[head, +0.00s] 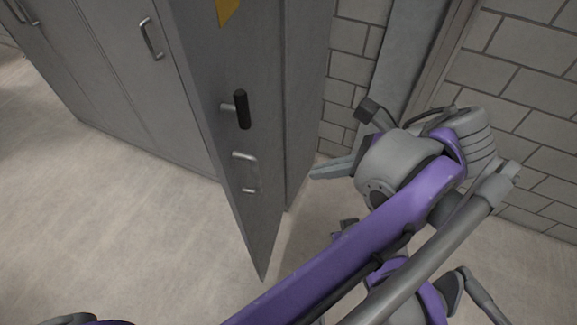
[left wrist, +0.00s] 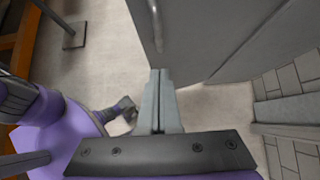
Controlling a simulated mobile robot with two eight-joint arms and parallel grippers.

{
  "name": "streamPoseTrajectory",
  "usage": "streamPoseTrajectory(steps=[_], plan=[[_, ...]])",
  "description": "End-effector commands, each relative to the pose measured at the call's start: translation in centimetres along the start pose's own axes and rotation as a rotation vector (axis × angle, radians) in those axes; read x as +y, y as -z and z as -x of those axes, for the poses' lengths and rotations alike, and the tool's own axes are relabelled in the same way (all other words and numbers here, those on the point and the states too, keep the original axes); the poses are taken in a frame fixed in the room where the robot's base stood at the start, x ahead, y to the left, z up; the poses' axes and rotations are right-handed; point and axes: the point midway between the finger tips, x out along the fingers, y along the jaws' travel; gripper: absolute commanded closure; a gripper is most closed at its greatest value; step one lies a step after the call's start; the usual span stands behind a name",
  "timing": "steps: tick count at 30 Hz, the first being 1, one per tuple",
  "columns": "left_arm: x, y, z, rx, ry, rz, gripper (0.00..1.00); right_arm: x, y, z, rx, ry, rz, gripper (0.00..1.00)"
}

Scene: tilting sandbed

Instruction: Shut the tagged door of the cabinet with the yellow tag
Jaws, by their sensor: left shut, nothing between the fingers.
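The grey cabinet door with the yellow tag (head: 227,10) stands open in the head view, angled out from the cabinet front. The tagged face of the door (head: 215,70) carries a black upright handle (head: 242,109) and a silver handle (head: 246,172) below it. My left gripper (head: 314,173) is shut and empty, to the right of the door and close to the cabinet's side panel (head: 307,110). Contact cannot be made out. In the left wrist view its closed fingers (left wrist: 158,74) point at a grey panel (left wrist: 210,28) with a silver handle (left wrist: 156,22).
More shut grey cabinet doors (head: 110,80) with silver handles stand to the left. A grey block wall (head: 525,110) rises behind and right of my arm. The pale floor (head: 120,220) is clear at the left. Brown posts (left wrist: 22,50) show in the left wrist view.

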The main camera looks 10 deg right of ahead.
Motion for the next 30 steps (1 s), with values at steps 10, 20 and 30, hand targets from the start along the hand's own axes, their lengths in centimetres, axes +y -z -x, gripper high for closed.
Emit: streamPoseTrajectory(steps=[10,20,30], plan=[[0.1,-0.1,-7.0,0.001,-0.004,0.007,1.0,0.0,-0.2,-0.2,-0.001,0.0,0.0,1.0],[0.1,-2.2,-11.5,0.002,-0.004,0.007,1.0,0.0,0.0,0.0,0.0,0.0,0.0,1.0],[0.1,-2.9,-12.2,0.003,-0.001,0.005,1.0,0.0,0.0,0.0,0.0,0.0,0.0,1.0]])
